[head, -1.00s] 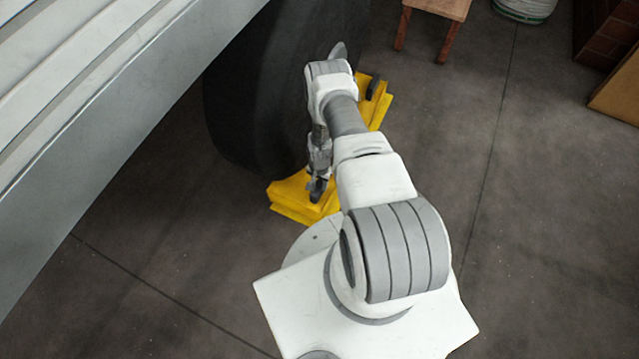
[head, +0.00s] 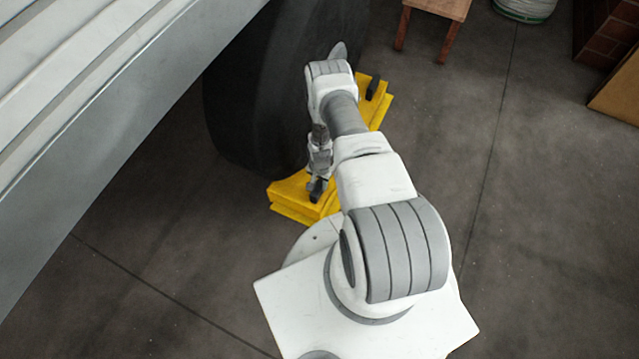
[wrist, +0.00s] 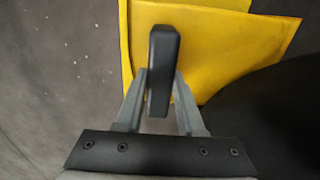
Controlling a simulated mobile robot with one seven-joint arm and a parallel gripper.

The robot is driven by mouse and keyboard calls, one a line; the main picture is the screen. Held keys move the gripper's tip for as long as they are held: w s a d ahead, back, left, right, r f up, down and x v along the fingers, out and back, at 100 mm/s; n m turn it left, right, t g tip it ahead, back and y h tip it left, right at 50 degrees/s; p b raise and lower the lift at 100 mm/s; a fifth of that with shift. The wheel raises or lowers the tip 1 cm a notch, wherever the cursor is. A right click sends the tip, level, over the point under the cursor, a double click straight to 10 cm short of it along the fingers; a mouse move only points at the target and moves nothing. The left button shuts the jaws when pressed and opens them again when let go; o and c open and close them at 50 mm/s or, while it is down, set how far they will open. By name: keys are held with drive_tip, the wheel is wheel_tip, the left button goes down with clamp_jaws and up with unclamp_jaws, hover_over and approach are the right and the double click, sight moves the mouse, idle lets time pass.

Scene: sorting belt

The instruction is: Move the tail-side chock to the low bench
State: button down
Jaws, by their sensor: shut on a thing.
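A yellow chock (head: 298,196) lies on the floor against the near side of the big dark tyre (head: 240,110). My gripper (head: 316,188) is at its top. In the wrist view my gripper (wrist: 159,92) is shut on the dark upright handle (wrist: 163,45) of this yellow chock (wrist: 205,50). A second yellow chock (head: 384,104) with a dark handle (head: 373,88) lies at the far side of the tyre, partly hidden behind my arm. A small wooden bench (head: 437,8) stands at the top, cut off by the picture edge.
The grey vehicle body (head: 110,100) with the tyre fills the upper left, close to my arm. A white round container (head: 525,10), a brick structure (head: 610,35) and a tan board (head: 617,93) are at the upper right. The floor (head: 540,220) on the right is clear.

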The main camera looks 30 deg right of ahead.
idle(0.4)
drive_tip(key=shift+s+d+r+p, duration=0.2)
drive_tip(key=shift+s+d+p, duration=0.2)
drive_tip(key=shift+s+d, duration=0.5)
drive_tip(key=s+d+p, duration=0.2)
drive_tip(key=s+d, duration=0.6)
drive_tip(key=s, duration=0.4)
drive_tip(key=shift+s+d+r, duration=0.3)
drive_tip(key=shift+r, duration=0.1)
idle(0.8)
wheel_tip(320, 180, up, 15)
drive_tip(key=p, duration=1)
drive_tip(key=shift+w+p, duration=0.35)
drive_tip(key=shift+w, duration=0.1)
